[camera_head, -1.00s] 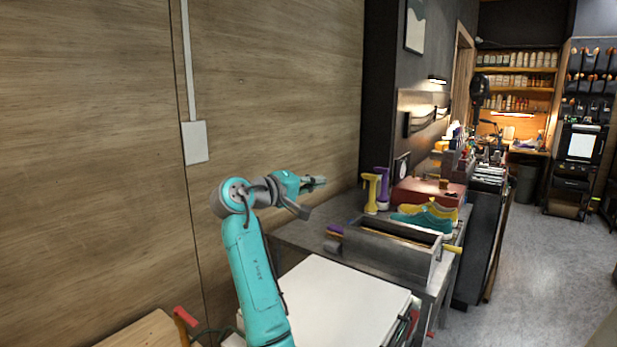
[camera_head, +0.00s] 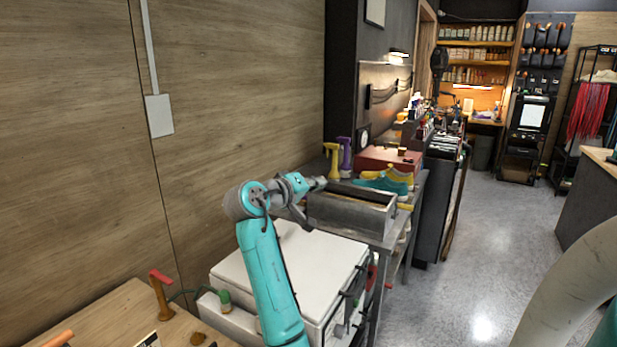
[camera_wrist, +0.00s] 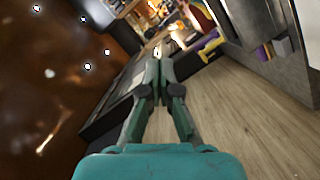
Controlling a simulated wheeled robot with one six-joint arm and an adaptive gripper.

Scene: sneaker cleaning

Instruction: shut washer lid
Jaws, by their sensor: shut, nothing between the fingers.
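The white washer (camera_head: 338,318) is a box standing below and behind my arm in the head view. Its flat white lid (camera_head: 310,250) lies level across the top and looks down; my arm hides part of it. My gripper (camera_head: 320,184) is raised above the far side of the washer, in front of the grey box in the picture, and is apart from the lid. In the wrist view my gripper (camera_wrist: 158,65) has its fingers together with nothing between them. The washer cannot be made out there.
A metal bench holds a grey open box (camera_head: 350,215), teal and yellow sneakers (camera_head: 388,180), a red box (camera_head: 385,159) and spray bottles (camera_head: 333,163). A wooden table (camera_head: 105,320) with a red-topped tool (camera_head: 160,290) is at front left. Floor (camera_head: 490,260) at right is clear.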

